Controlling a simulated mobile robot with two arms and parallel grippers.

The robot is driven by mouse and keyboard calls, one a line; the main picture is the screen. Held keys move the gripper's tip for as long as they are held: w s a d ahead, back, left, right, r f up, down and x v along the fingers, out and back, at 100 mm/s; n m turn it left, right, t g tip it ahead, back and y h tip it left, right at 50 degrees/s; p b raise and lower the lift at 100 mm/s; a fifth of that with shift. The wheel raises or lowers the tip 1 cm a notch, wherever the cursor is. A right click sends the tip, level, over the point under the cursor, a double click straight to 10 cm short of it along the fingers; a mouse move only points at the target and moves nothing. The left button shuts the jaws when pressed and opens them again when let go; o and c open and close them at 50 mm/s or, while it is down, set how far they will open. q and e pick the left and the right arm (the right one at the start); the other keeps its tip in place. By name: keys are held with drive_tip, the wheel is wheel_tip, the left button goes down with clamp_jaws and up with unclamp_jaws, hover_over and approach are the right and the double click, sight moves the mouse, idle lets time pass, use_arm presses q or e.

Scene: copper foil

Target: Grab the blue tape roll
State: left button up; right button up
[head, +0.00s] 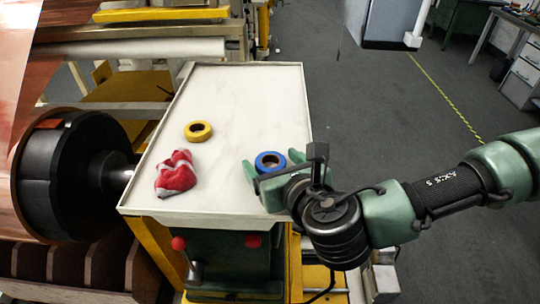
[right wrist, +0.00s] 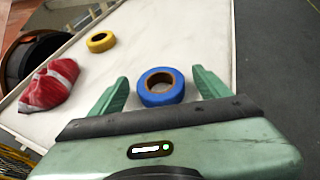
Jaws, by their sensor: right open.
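The blue tape roll (head: 270,161) lies flat on the white tabletop (head: 245,100), near its right edge. It also shows in the right wrist view (right wrist: 161,87), between the two green fingers. My right gripper (head: 270,168) is open, with a finger on either side of the roll and gaps to both. Whether the fingers are at the roll's height above the table I cannot tell. My left gripper is not in view.
A yellow tape roll (head: 198,131) and a crumpled red and white cloth (head: 176,174) lie on the table to the left. The table has a raised rim. A black roller (head: 70,175) with copper foil stands left of it. The table's far half is clear.

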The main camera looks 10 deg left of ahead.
drive_tip(key=shift+s, duration=0.1)
drive_tip(key=c, duration=1.4)
drive_tip(key=shift+c, duration=0.2)
drive_tip(key=shift+r, duration=0.1)
